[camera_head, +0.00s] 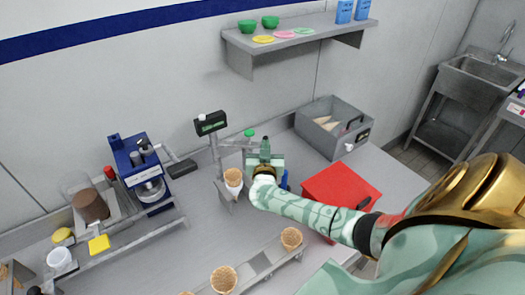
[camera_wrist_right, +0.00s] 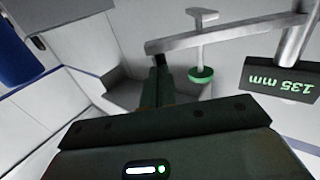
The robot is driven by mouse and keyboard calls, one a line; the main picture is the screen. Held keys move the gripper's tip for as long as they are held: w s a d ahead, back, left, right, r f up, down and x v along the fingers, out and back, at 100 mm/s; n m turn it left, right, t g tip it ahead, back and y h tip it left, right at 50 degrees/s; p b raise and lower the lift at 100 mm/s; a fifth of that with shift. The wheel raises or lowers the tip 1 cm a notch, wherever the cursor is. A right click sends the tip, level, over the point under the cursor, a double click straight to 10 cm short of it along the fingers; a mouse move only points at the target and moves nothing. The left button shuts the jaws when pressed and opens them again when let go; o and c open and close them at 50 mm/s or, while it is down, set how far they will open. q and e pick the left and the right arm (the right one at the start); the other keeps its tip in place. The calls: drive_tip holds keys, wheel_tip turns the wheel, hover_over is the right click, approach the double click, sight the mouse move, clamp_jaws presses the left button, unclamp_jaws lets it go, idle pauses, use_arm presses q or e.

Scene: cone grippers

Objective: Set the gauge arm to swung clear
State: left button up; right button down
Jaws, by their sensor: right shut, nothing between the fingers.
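The gauge is a grey post (camera_head: 215,155) with a dark display (camera_head: 210,123). Its gauge arm (camera_head: 236,143) reaches right from the post, with a green knob (camera_head: 249,133) near its end. In the right wrist view the gauge arm (camera_wrist_right: 225,36) crosses the upper right, a green disc (camera_wrist_right: 201,75) on a stem hangs off it, and the display (camera_wrist_right: 283,82) reads 135 mm. My right gripper (camera_head: 265,146) is shut and empty by the arm's free end. Its fingers (camera_wrist_right: 158,78) overlap that end in the wrist view; I cannot tell whether they touch. My left gripper is not in view.
A cone (camera_head: 233,178) stands in a holder beside the post. A red box (camera_head: 340,190) and a grey bin (camera_head: 330,128) stand right of my gripper. A blue machine (camera_head: 138,165) is at left. More cones (camera_head: 291,238) stand in a front rack.

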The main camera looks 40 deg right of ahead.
drive_tip(key=w+d+n+t+y, duration=0.2)
drive_tip(key=d+y, duration=0.1)
drive_tip(key=shift+w+d+n, duration=0.25)
drive_tip(key=shift+w+n, duration=0.05)
drive_tip(key=shift+w, duration=0.05)
drive_tip(key=w+d+n+t+y+b, duration=0.1)
drive_tip(key=w+d+n+y+b, duration=0.1)
drive_tip(key=w, duration=0.4)
drive_tip(key=shift+w+d+r+t+y+b, duration=0.2)
drive_tip(key=shift+d+t+y+b, duration=0.2)
drive_tip(key=shift+d+y+b, duration=0.5)
drive_tip(key=shift+a, duration=0.1)
drive_tip(key=shift+r, duration=0.15)
